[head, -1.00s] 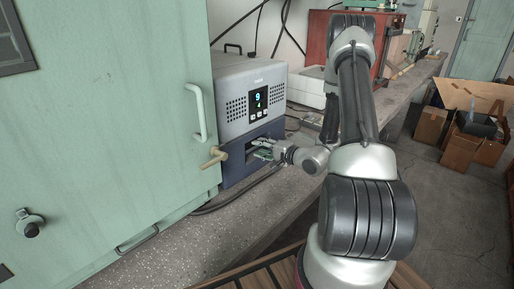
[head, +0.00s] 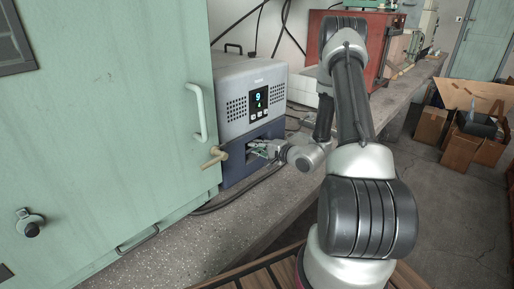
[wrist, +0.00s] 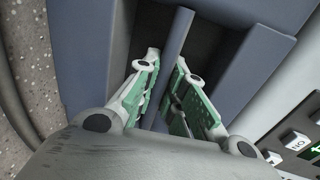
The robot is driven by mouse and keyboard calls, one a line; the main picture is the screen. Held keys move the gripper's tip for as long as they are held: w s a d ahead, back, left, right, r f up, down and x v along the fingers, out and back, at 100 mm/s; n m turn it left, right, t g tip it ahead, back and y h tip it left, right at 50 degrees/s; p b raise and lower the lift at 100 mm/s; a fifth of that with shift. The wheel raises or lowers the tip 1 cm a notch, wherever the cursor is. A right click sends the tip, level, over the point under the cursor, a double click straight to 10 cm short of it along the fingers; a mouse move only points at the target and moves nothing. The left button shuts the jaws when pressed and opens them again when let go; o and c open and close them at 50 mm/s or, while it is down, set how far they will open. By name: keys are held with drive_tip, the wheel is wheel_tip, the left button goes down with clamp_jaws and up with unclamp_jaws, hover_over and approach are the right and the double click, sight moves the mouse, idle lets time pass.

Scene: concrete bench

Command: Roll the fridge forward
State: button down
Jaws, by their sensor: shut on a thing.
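A box-shaped unit (head: 236,122), grey above and blue below, stands on the bench with a lit display on its front; it seems to be the fridge. My gripper (head: 257,149) reaches into this recess from the right. In the wrist view my gripper (wrist: 167,62) has its green-padded fingers on either side of the bar, shut on it. The bar's lower end is hidden behind the fingers.
A large pale green cabinet (head: 110,120) with a white handle and a brass lever stands close at the left. Cables lie on the concrete bench (head: 160,262). A red-brown cabinet (head: 345,55) stands farther back. Cardboard boxes (head: 460,150) sit on the floor at the right.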

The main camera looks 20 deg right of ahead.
drive_tip(key=f+v, duration=0.3)
drive_tip(key=v, duration=1.3)
drive_tip(key=shift+s, duration=0.4)
drive_tip(key=shift+d+f, duration=0.1)
drive_tip(key=shift+f, duration=0.05)
drive_tip(key=c, duration=1.5)
unclamp_jaws()
drive_tip(key=shift+d, duration=0.1)
drive_tip(key=v, duration=1.2)
